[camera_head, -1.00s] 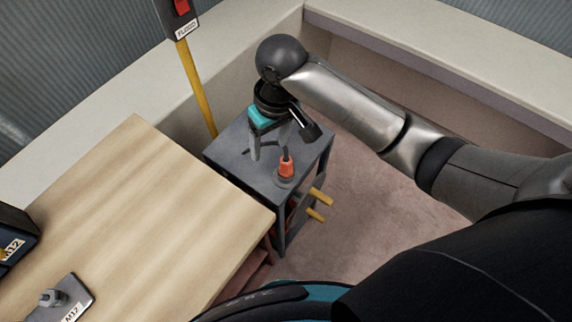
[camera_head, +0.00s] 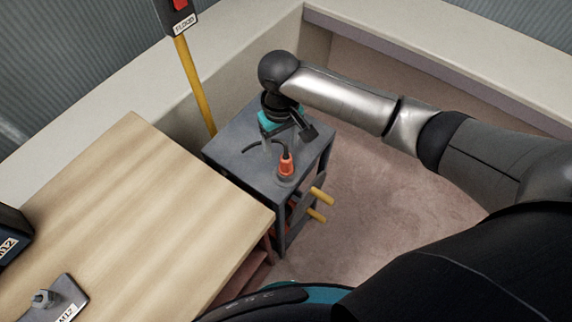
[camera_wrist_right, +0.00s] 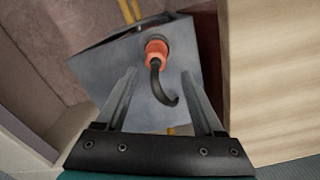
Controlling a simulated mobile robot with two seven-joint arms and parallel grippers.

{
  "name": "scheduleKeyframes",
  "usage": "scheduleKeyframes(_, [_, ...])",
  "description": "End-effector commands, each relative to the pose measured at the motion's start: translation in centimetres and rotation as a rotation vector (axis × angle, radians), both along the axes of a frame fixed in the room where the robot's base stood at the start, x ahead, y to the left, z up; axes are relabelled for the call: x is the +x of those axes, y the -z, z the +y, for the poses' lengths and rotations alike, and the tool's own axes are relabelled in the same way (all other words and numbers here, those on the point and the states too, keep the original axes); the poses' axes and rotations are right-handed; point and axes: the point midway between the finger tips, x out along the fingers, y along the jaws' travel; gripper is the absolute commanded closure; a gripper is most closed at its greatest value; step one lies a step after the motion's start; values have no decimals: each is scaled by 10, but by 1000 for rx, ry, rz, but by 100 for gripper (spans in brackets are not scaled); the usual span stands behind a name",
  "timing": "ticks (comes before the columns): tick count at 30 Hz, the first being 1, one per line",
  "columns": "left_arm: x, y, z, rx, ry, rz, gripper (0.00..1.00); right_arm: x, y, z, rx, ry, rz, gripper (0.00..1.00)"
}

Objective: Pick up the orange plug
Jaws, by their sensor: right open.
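The orange plug (camera_head: 286,163) stands upright in a round dark socket on top of the small grey stand, with a black cable curving from its top. In the right wrist view the plug (camera_wrist_right: 156,54) lies ahead of the fingertips, with its cable hooking back between the fingers. My right gripper (camera_wrist_right: 158,75) is open and empty, its two fingers apart. My left gripper is not in view.
The grey stand (camera_head: 240,147) has yellow handles (camera_head: 320,197) on its right side. A wooden bench (camera_head: 130,210) adjoins it at left, with a labelled M12 block (camera_head: 62,302). A yellow post (camera_head: 195,85) with a red switch rises behind. Open carpet lies right of the stand.

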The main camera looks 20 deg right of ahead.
Motion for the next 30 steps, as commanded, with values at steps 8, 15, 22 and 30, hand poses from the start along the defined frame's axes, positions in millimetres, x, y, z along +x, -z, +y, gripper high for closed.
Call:
scheduleKeyframes(8, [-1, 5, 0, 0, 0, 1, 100, -6, 29, -8, -1, 0, 2, 30])
scheduleKeyframes(15, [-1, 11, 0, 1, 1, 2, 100, -7, 54, -9, 0, 0, -2, 30])
scheduleKeyframes(22, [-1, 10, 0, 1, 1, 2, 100, -7, 55, -9, 0, -1, -2, 30])
scheduleKeyframes(30, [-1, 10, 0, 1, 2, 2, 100, -7, 54, -9, 1, -1, -2, 60])
